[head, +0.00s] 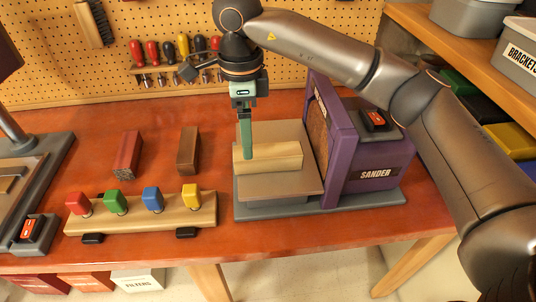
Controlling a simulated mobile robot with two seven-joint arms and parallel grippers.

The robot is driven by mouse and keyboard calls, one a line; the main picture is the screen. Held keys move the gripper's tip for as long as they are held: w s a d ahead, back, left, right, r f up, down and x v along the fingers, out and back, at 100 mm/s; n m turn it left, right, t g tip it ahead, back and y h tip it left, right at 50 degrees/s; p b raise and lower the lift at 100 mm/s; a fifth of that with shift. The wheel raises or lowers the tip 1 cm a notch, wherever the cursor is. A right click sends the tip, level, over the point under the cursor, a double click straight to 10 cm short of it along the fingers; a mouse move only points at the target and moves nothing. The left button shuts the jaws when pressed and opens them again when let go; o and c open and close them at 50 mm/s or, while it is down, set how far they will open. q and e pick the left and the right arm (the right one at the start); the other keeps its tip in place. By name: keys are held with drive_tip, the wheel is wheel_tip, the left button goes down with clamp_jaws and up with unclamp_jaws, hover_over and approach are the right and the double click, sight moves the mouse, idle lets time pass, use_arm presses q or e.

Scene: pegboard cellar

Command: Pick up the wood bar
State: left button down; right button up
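A pale wood bar (275,160) lies flat on the table of the purple sander (345,160). My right gripper (246,155) points down at the left part of the bar, and its green fingers overlap the bar in the picture. The fingers are seen edge-on, so I cannot tell whether they are closed on the bar or apart. The bar appears to rest on the sander table (280,193). My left gripper is not in view.
A reddish bar (127,153) and a brown bar (188,150) lie on the red bench (85,165). A wooden rack (140,220) with colored knobs stands at the front. Screwdrivers (168,50) hang on the pegboard behind. Shelves with bins (475,15) stand at right.

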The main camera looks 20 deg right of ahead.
sight(268, 158)
drive_tip(key=f, duration=0.3)
drive_tip(key=f+p, duration=0.1)
drive_tip(key=f, duration=0.2)
drive_tip(key=shift+s+d+f, duration=0.1)
drive_tip(key=shift+d+f, duration=0.1)
drive_tip(key=shift+c, duration=0.2)
clamp_jaws()
idle(0.4)
